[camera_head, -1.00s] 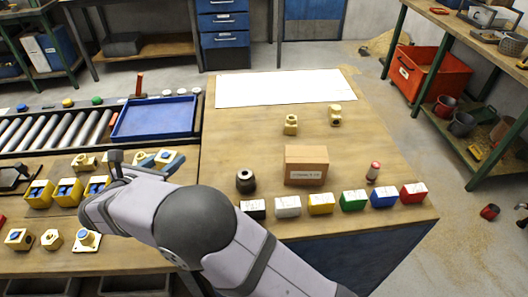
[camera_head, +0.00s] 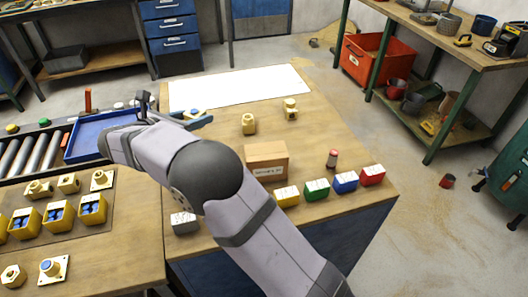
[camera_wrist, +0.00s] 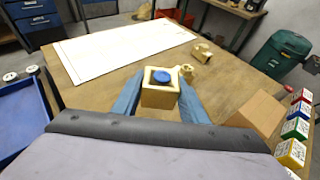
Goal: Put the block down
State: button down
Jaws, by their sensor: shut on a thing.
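My gripper (camera_head: 190,117) is shut on a brass-yellow block (camera_wrist: 159,98) with a round blue top. In the wrist view the blue fingers press on its left and right sides and the block looks upright. In the head view the block is mostly hidden by the fingers and arm. It is over the wooden table (camera_head: 325,128), near the front edge of the white sheet (camera_head: 240,87). I cannot tell how high it is above the table.
Two brass fittings (camera_head: 248,124) (camera_head: 290,108) stand right of my gripper. A blue tray (camera_head: 85,140) is at left. The white sheet is clear.

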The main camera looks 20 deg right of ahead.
jog(key=shift+f+p, duration=0.6)
jog(key=shift+f, duration=4.35)
jog(key=shift+f, duration=0.1)
jog(key=c, duration=1.1)
grip_release()
jog(key=shift+f, duration=0.15)
jog(key=shift+s+a+r, duration=0.1)
jog(key=shift+a+r, duration=0.05)
jog(key=shift+r, duration=0.1)
jog(key=b+v, duration=0.1)
jog(key=v, duration=1)
jog(key=shift+s+a+b, duration=0.3)
jog(key=shift+s+b, duration=0.05)
jog(key=shift+b, duration=0.05)
